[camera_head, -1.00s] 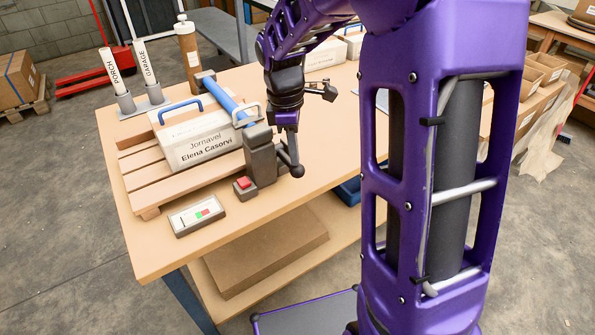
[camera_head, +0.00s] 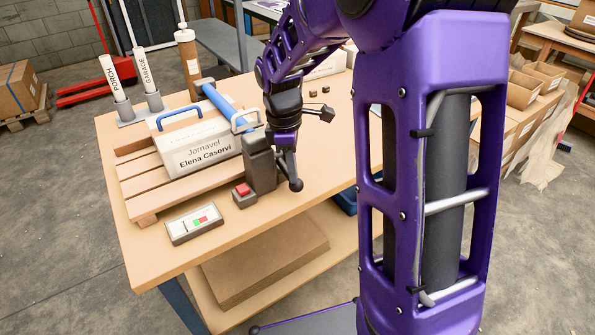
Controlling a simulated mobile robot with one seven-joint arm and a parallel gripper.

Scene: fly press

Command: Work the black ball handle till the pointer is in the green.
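The black ball handle (camera_head: 296,185) hangs low at the right side of the dark grey press post (camera_head: 260,163), on a short lever. My gripper (camera_head: 287,150) is at the upper part of that lever, just right of the post. Its fingers are small and partly hidden, so I cannot tell whether they are shut on the lever. The pointer is too small to place surely against the green.
A red button box (camera_head: 243,194) sits at the post's foot. Tubes marked PORCH and GARAGE stand behind. The table right of the handle is clear.

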